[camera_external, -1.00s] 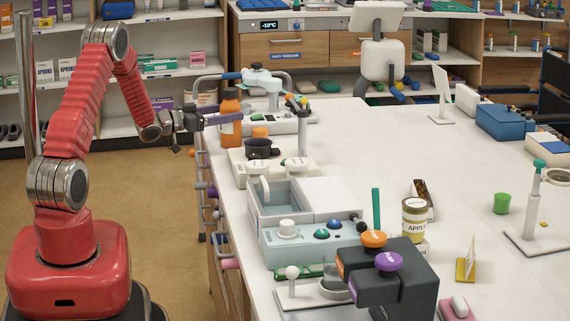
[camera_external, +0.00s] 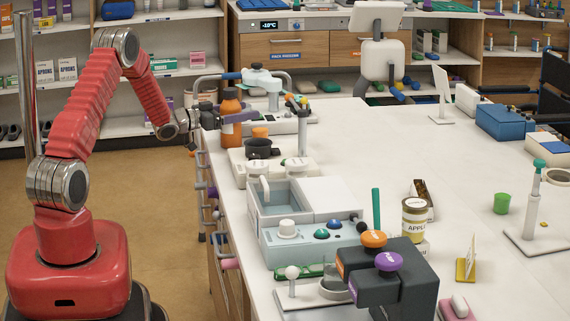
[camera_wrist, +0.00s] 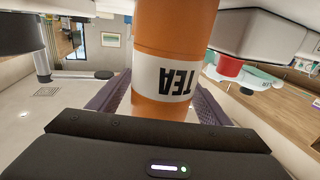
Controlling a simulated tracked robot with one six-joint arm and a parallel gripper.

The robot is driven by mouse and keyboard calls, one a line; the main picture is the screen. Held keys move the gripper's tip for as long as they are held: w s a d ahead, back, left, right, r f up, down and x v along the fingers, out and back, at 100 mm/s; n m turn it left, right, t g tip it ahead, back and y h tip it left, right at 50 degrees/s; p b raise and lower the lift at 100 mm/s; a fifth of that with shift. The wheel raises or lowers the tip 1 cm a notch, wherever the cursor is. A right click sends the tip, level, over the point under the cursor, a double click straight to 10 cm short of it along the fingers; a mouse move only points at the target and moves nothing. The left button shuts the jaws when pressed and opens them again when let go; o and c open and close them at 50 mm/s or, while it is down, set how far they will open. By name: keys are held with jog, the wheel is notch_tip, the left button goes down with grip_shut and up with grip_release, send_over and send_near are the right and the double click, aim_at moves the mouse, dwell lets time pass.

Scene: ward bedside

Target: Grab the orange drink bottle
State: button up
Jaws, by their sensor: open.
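The orange drink bottle (camera_external: 231,120) stands upright at the left edge of the white worktop. In the wrist view the bottle (camera_wrist: 172,60) appears upside down, with a white label reading TEA. My gripper (camera_external: 236,117) reaches in from the left at the height of the bottle's body. In the wrist view its purple fingers (camera_wrist: 160,98) are open, one on each side of the bottle. A small gap shows at the left finger; the right finger looks close to the bottle, and I cannot tell if it touches.
A pale blue bin (camera_external: 283,201) is nearer the camera. The middle of the worktop (camera_external: 360,150) is clear.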

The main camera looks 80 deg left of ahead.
jog(key=shift+c, duration=0.6)
jog(key=c, duration=1.2)
